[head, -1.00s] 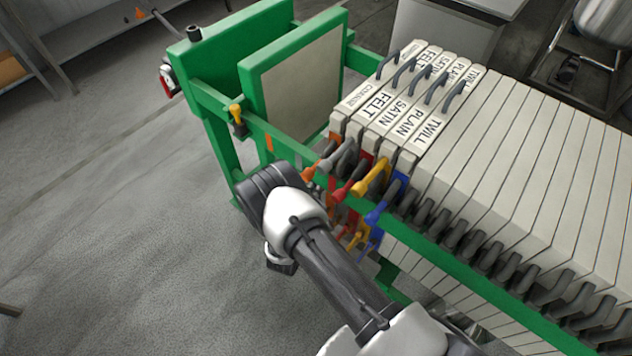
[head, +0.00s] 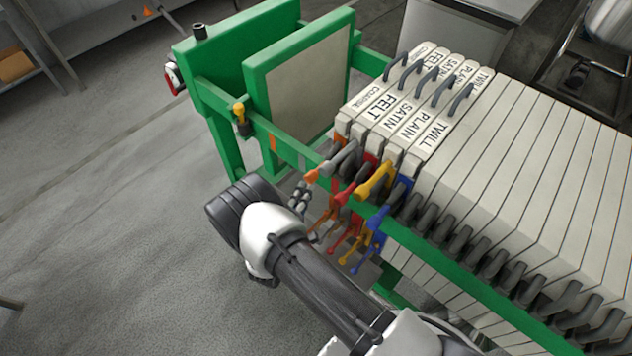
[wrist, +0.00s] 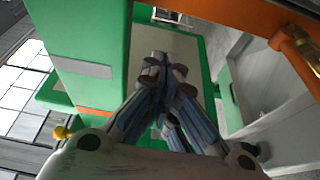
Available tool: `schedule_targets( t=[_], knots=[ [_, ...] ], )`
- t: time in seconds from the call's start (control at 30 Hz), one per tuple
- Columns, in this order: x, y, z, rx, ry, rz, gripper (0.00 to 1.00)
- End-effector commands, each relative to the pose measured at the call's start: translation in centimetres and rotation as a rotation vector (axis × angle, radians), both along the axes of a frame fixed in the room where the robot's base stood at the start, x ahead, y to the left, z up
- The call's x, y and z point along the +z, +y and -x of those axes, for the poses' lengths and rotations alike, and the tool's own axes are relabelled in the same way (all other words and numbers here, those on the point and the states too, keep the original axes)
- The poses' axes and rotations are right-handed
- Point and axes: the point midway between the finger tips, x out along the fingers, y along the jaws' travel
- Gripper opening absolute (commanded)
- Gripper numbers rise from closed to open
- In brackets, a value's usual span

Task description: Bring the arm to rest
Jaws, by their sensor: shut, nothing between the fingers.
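My gripper (head: 299,200) shows partly in the head view, just beyond my white and dark wrist and below the green side rail. In the wrist view my gripper (wrist: 160,62) is shut, its fingers together with nothing between them. It appears apart from the green frame (head: 262,128) of the plate stack, on the near side of the rail. My arm reaches up from the bottom of the head view, and its links hide part of the floor and the lower frame.
Labelled plates (head: 405,115) read FELT, SATIN, PLAIN and TWILL. Coloured handles, including a yellow one (head: 375,181) and a blue one (head: 378,217), stick out close right of my gripper. A yellow-topped knob (head: 239,113) sits on the rail. Open floor (head: 110,220) lies left.

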Motion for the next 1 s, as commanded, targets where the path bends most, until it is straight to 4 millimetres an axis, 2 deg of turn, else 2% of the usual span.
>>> schedule_targets(
  t=[0.1,0.3,0.67,1.0],
  knots=[
    [0.2,0.8,2.4,0.005,0.002,0.002,0.00],
    [0.1,1.5,4.5,0.003,0.000,0.000,0.00],
    [0.3,1.6,4.9,0.001,-0.002,-0.002,0.00],
    [6.1,1.6,4.9,0.001,-0.002,-0.002,0.00]
  ],
)
